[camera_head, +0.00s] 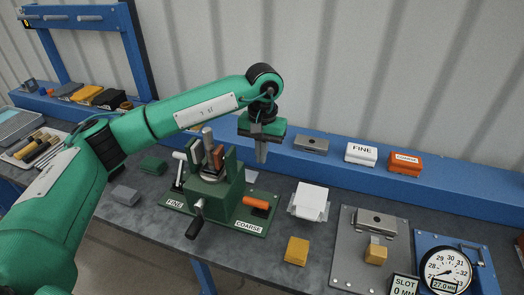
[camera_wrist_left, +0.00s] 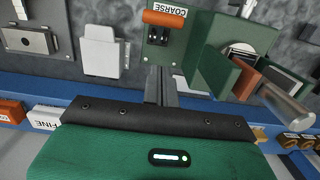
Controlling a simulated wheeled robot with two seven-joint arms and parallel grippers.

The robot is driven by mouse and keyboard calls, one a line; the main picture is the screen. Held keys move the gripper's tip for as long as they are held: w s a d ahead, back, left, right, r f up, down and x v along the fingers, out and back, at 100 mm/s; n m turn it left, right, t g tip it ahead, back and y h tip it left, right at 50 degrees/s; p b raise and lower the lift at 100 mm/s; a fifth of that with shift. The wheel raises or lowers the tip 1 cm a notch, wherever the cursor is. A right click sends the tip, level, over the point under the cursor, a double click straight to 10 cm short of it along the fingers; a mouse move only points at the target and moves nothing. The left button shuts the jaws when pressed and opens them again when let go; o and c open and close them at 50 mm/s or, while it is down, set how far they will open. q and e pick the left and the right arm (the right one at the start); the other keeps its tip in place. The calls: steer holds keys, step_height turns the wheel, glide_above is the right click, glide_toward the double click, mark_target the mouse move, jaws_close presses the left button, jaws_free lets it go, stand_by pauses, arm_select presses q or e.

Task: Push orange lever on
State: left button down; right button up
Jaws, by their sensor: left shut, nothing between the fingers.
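The orange lever (camera_head: 257,203) lies on the green fixture (camera_head: 213,187), on its COARSE side, to the right of the upright block. It also shows at the top of the left wrist view (camera_wrist_left: 164,19), beside the COARSE label. My left gripper (camera_head: 261,158) points down, shut and empty. It is above and behind the orange lever, apart from it. Its shut fingers also show in the left wrist view (camera_wrist_left: 158,74). A lever with a white grip (camera_head: 180,156) stands on the FINE side. My right gripper is not in view.
A black crank handle (camera_head: 195,226) sticks out in front of the fixture. A white block (camera_head: 310,200) and a yellow block (camera_head: 297,250) stand to its right. A grey plate (camera_head: 350,252) and dial gauge (camera_head: 447,269) lie farther right. FINE (camera_head: 361,155) and COARSE (camera_head: 405,164) blocks sit on the blue rail.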

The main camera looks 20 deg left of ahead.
mark_target(258, 205)
arm_select(q)
steer(key=s+f+p, duration=0.1)
steer(key=f, duration=0.2)
steer(key=s+f+p, duration=0.1)
steer(key=f+p, duration=0.1)
steer(key=f, duration=0.1)
steer(key=s+f+p, duration=0.1)
steer(key=f, duration=0.2)
steer(key=shift+s+f+p, duration=0.2)
steer(key=shift+f+p, duration=0.15)
steer(key=shift+f, duration=0.1)
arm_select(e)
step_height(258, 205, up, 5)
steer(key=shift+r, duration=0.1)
